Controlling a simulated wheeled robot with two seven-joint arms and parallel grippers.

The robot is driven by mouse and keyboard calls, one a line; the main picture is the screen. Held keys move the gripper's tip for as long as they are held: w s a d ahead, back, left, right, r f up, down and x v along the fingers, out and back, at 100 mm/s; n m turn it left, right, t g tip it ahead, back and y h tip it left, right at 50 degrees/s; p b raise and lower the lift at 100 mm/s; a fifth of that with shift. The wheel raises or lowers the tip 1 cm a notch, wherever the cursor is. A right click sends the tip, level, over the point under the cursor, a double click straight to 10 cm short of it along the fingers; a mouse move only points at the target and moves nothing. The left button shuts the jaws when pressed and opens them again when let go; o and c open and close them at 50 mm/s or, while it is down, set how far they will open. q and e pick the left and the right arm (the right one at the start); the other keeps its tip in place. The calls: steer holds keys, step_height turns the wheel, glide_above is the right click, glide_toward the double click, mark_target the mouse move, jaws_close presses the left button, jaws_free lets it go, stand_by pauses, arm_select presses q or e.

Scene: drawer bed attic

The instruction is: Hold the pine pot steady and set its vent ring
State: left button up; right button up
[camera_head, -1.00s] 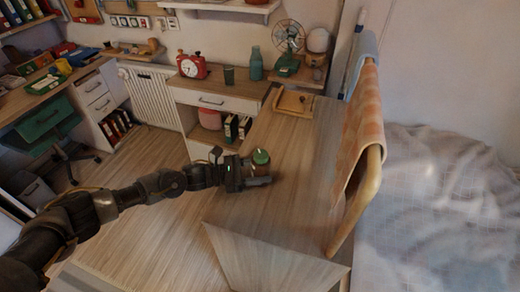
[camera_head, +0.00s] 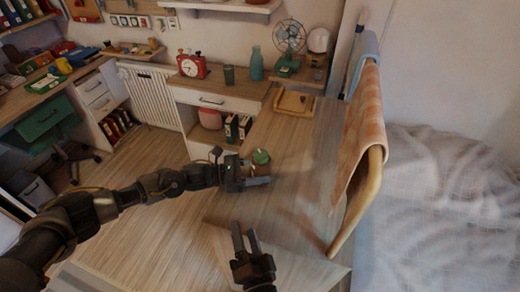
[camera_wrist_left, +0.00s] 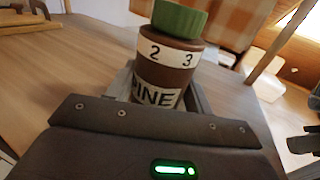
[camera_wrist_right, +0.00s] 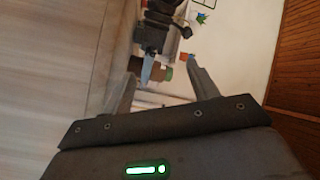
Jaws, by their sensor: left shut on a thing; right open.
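The pine pot (camera_wrist_left: 165,75) is a brown jar with a white label reading "INE" and a white band with the numbers 2 and 3. Its green ribbed top (camera_wrist_left: 180,18) is the vent ring by its look. In the head view the pot's green top (camera_head: 261,157) shows above the wooden surface near its left edge. My left gripper (camera_head: 257,181) is shut around the pot's body. My right gripper (camera_head: 245,240) is open and empty, nearer and lower than the pot. The pot (camera_wrist_right: 165,73) also shows small between its fingers in the right wrist view.
The wooden surface (camera_head: 295,185) is mostly clear. A wooden tray (camera_head: 294,103) lies at its far end. A rail with an orange checked cloth (camera_head: 361,125) stands along its right side, with a bed (camera_head: 440,200) beyond. A red clock (camera_head: 192,66) and a fan (camera_head: 289,40) stand further back.

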mark_target(261, 150)
steer(key=w+d+r+n+h, duration=0.1)
steer(key=w+d+r+n, duration=0.2)
steer(key=w+n, duration=0.2)
steer(key=w+d+r+n+h, duration=0.2)
steer(key=w+r+n, duration=0.1)
steer(key=w+n, duration=0.25)
steer(key=w, duration=0.4)
steer(key=w+a, duration=0.1)
steer(key=w, duration=0.7)
steer(key=shift+w+a, duration=0.1)
steer(key=shift+a, duration=0.15)
